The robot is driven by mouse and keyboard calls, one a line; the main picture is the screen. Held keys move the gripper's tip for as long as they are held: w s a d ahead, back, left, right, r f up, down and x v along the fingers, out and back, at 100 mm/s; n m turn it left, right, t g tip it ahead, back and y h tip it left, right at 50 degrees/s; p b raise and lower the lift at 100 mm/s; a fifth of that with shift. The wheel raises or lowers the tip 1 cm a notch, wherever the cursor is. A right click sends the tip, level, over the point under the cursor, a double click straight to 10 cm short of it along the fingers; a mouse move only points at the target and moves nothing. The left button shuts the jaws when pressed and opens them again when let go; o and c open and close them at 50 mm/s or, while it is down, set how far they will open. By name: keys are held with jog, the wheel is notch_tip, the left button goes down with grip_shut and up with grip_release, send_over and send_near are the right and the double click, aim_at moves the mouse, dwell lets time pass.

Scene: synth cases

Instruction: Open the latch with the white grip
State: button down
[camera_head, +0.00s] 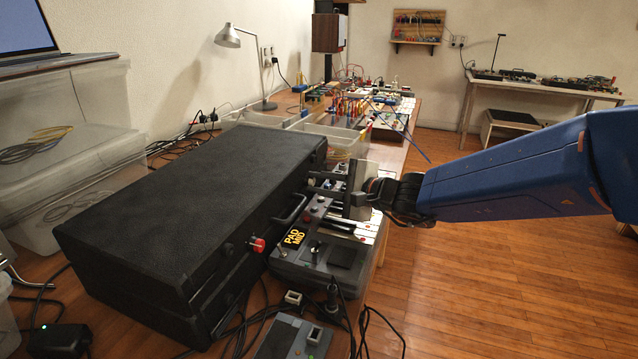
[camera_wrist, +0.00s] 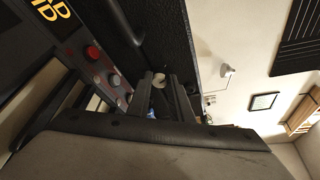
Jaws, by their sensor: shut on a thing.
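The black case (camera_head: 185,195) lies closed on the bench; its dark textured side also shows in the wrist view (camera_wrist: 168,35). A latch with a red grip (camera_head: 257,245) sits on its front near the left end, left of the carry handle (camera_head: 291,209). My gripper (camera_head: 310,181) reaches the front at the far right end. In the wrist view, my gripper's two dark fingers (camera_wrist: 161,80) are on either side of the white grip (camera_wrist: 158,78) and shut on it. In the head view the fingers hide this grip. Whether its latch has turned cannot be told.
A grey device labelled PAD MID (camera_head: 293,238) stands close in front of the case, under my gripper. Loose cables (camera_head: 340,310) and a small box (camera_head: 292,340) lie at the front. Clear bins (camera_head: 335,135) stand behind. The floor to the right is free.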

jog(key=c, duration=1.6)
grip_release()
jog(key=v, duration=1.7)
jog(key=shift+s, duration=0.2)
jog(key=shift+c, duration=0.2)
